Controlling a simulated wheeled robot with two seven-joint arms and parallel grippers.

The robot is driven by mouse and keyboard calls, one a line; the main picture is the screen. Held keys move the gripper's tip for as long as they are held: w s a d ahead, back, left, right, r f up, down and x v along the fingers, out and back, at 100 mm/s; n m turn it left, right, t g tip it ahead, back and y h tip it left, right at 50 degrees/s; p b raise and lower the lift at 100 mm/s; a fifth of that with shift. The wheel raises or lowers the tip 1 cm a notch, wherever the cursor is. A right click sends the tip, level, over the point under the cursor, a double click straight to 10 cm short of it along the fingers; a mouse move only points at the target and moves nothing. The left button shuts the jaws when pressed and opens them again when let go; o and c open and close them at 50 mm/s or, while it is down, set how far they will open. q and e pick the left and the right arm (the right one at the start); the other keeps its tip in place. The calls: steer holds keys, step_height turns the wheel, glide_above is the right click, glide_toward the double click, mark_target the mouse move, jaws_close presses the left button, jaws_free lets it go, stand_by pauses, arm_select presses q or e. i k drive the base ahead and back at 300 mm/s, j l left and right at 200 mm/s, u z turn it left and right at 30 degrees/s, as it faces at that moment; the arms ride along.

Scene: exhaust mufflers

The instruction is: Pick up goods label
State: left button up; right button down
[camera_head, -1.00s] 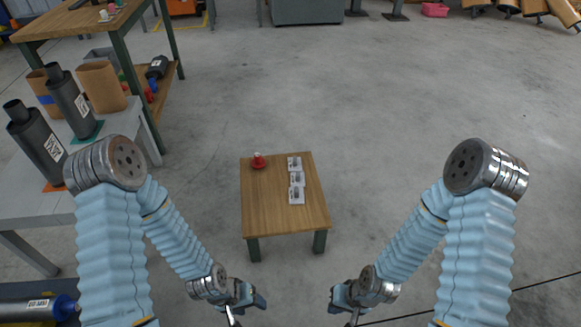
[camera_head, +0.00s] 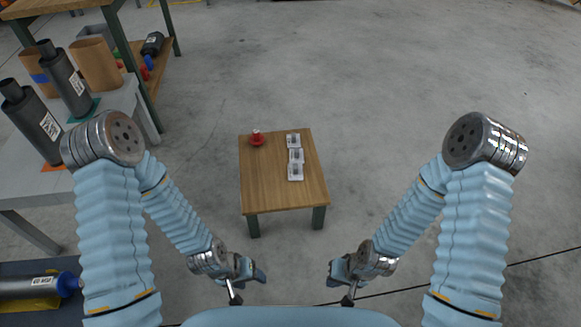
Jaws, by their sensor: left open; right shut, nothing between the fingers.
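Three small white label-like pieces with grey centres lie in a row on a small wooden table: a far one (camera_head: 293,140), a middle one (camera_head: 296,156) and a near one (camera_head: 295,173). They are too small to read. My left gripper (camera_head: 250,286) is open, low in front of the table and to its left, apart from the pieces. My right gripper (camera_head: 339,290) is shut and empty, low in front of the table's right side. Neither gripper touches the table.
The small table (camera_head: 263,188) also bears a red object (camera_head: 256,138) at its far left. Another muffler (camera_head: 28,286) lies lower left. Floor right of the table is clear.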

mark_target(295, 169)
steer(key=u, duration=0.45)
steer(key=j+u, duration=0.1)
steer(key=u, duration=0.85)
steer(key=j+u, duration=0.15)
steer(key=u, duration=0.75)
steer(key=z, duration=2.2)
steer(key=i+l, duration=0.1)
steer(key=i+l+u, duration=0.25)
steer(key=l+u, duration=0.2)
steer(key=i+l+u, duration=0.2)
steer(key=l+u, duration=0.25)
steer(key=l, duration=0.15)
steer(key=l+u, duration=0.95)
steer(key=l, duration=0.3)
steer(key=k+l+u, duration=0.1)
steer(key=l+u, duration=0.35)
steer(key=l, duration=0.2)
